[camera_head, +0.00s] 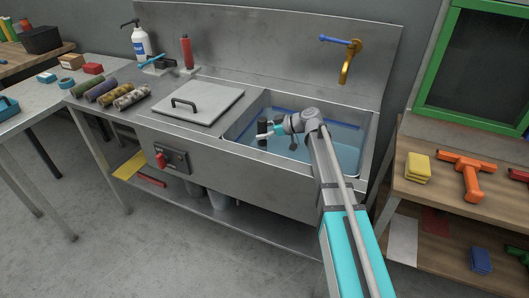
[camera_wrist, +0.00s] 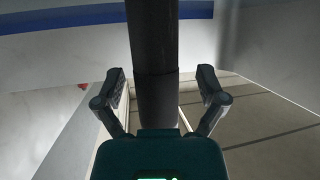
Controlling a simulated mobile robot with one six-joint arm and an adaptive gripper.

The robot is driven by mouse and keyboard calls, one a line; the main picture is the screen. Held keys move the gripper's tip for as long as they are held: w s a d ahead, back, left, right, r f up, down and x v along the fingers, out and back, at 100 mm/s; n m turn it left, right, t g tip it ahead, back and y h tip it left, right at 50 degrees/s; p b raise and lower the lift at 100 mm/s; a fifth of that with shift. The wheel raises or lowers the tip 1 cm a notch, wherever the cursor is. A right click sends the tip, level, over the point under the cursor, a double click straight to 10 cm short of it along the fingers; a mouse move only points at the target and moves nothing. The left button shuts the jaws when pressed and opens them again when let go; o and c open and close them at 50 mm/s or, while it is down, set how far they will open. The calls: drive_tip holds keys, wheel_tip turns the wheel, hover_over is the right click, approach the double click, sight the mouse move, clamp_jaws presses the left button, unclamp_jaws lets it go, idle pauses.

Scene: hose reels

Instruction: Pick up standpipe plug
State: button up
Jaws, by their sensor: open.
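A dark upright tube, which I take as the standpipe plug (camera_head: 262,128), shows in the head view in the sink basin, partly covered by my gripper (camera_head: 268,131). In the wrist view the tube (camera_wrist: 155,45) runs down the middle of the picture. My gripper (camera_wrist: 160,88) is open, with one finger on each side of the tube and a gap showing on both sides. The tube's lower part is hidden in the head view.
The steel sink basin (camera_head: 369,137) has walls close around my gripper. A lid with a handle (camera_head: 207,99) covers the left side. A brass tap (camera_head: 346,70) with a blue lever is on the back wall.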

idle(0.5)
clamp_jaws()
idle(0.3)
